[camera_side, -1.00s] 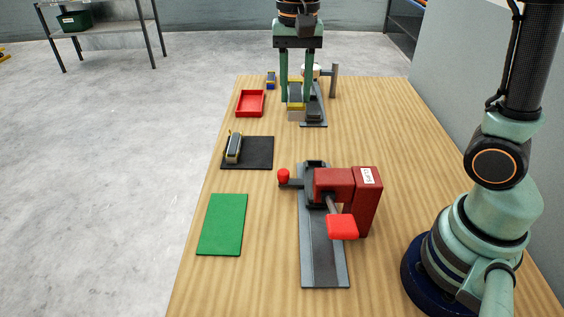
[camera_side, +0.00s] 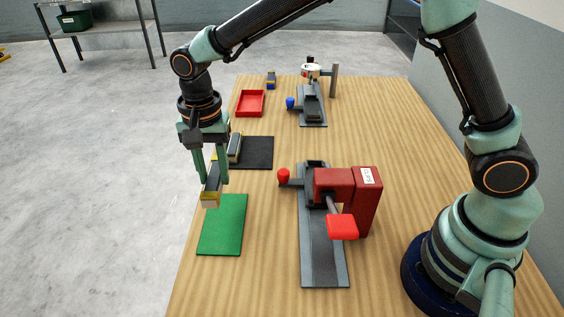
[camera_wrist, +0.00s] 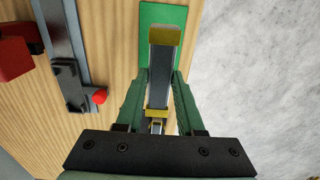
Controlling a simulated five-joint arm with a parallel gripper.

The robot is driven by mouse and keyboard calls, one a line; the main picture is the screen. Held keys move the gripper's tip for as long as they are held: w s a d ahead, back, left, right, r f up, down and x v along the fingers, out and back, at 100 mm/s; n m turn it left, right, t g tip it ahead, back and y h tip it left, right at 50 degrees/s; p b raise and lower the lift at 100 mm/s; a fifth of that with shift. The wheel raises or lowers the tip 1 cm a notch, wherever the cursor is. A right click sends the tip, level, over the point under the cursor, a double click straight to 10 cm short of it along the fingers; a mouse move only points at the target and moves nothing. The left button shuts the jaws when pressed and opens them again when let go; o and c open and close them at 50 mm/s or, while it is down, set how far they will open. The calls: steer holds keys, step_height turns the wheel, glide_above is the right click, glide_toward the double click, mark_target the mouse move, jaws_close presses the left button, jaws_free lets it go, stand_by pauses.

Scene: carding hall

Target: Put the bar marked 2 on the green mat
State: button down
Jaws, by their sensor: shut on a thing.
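My gripper (camera_side: 211,178) is shut on a grey bar with yellow bands near its ends (camera_side: 211,187). The held bar hangs in the air near the far left part of the green mat (camera_side: 222,228). In the wrist view the bar (camera_wrist: 164,68) lies between the fingers of my gripper (camera_wrist: 159,95), its far end overlapping the green mat (camera_wrist: 150,14). No number can be read on the bar. A similar bar (camera_side: 235,146) lies on the black mat (camera_side: 258,152), behind my gripper in the side view.
A red press with a red ball knob (camera_side: 350,190) stands right of the green mat. The table's left edge is close to the mat.

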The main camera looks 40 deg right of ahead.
mark_target(224, 221)
step_height(224, 221, down, 11)
steer(key=shift+r, duration=0.1)
stand_by(0.3)
steer(key=shift+f, duration=0.2)
steer(key=c, duration=0.5)
jaws_free()
